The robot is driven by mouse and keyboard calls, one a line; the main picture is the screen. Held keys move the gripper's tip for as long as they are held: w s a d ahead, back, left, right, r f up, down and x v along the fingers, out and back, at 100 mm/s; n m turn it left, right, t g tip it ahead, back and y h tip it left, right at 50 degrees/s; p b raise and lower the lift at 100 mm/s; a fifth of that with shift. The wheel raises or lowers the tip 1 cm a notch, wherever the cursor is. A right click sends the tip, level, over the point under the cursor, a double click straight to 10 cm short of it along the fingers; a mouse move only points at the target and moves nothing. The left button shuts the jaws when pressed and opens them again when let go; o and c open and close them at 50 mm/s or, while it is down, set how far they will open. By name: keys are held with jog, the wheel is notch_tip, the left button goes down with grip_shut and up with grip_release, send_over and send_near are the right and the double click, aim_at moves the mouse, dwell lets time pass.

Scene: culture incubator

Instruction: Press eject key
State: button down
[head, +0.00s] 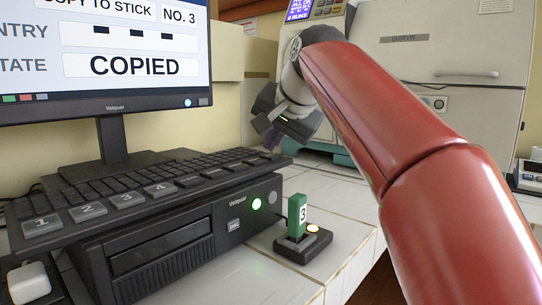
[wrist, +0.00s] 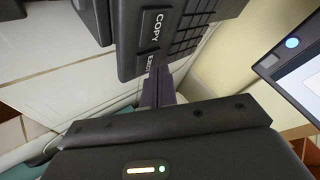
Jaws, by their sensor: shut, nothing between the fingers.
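The eject key (wrist: 150,62) is a dark key with white letters at the keyboard's end, beside the copy key (wrist: 157,25), in the wrist view. My gripper (wrist: 158,72) is shut and empty, its dark purple fingers pointing at the eject key and partly overlapping its edge. I cannot tell whether they touch it. In the head view my gripper (head: 270,143) is by the right end of the black keyboard (head: 130,190), where the key legends are too small to read.
The monitor (head: 100,55) reads COPIED and NO. 3. A green stick marked 3 (head: 297,213) stands upright in a small black dock (head: 290,246) with a lit lamp. The keyboard rests on a black computer case (head: 165,250) with a green light. White tiles lie clear behind the dock.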

aim_at(273, 156)
jog(key=shift+f, duration=0.35)
dwell(0.5)
jog(key=shift+r+p, duration=0.7)
jog(key=shift+r, duration=0.1)
notch_tip(273, 156, up, 3)
jog(key=p, duration=0.3)
jog(key=shift+r, duration=1)
